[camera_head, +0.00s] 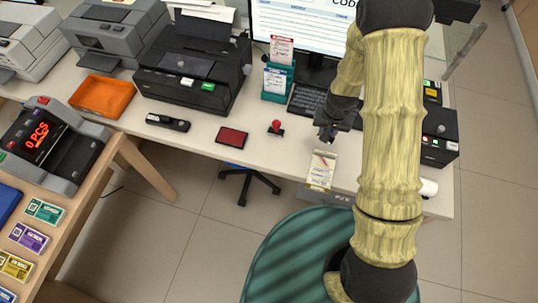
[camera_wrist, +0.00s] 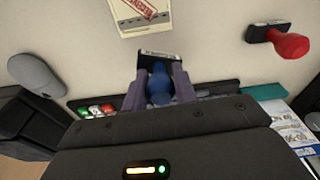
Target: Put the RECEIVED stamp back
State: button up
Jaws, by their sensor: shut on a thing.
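My gripper (camera_wrist: 158,90) is shut on a stamp (camera_wrist: 158,56) with a blue handle and a black base with a white label; the label's print is too small to read surely. In the head view my gripper (camera_head: 329,128) is over the counter, behind the pale pad (camera_head: 320,172), and the arm partly hides it. The pad also shows in the wrist view (camera_wrist: 130,20), with a red print on it. A second stamp with a red handle (camera_head: 276,125) stands to the left of my gripper; it also shows in the wrist view (camera_wrist: 285,45).
A dark red ink pad (camera_head: 232,137) lies left of the red-handled stamp. A teal card holder (camera_head: 277,82) and a keyboard (camera_head: 315,103) stand behind. A grey mouse (camera_wrist: 36,75) shows in the wrist view. A black printer (camera_head: 190,75) and orange tray (camera_head: 102,96) are left.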

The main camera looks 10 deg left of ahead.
jog(key=s+a+r+b, duration=0.2)
jog(key=s+a+r, duration=0.1)
jog(key=a, duration=0.6)
jog(key=s+a+r+b, duration=0.2)
jog(key=s+a+r, duration=0.1)
jog(key=a, duration=0.5)
jog(key=shift+s+a+m, duration=0.3)
jog(key=shift+s+a, duration=0.1)
jog(key=shift+s, duration=0.3)
notch_tip(320, 180, down, 6)
jog(key=shift+w+f, duration=0.1)
jog(key=shift+w, duration=0.05)
jog(key=shift+s+d, duration=0.1)
jog(key=shift+s, duration=0.1)
jog(key=shift+f, duration=1.8)
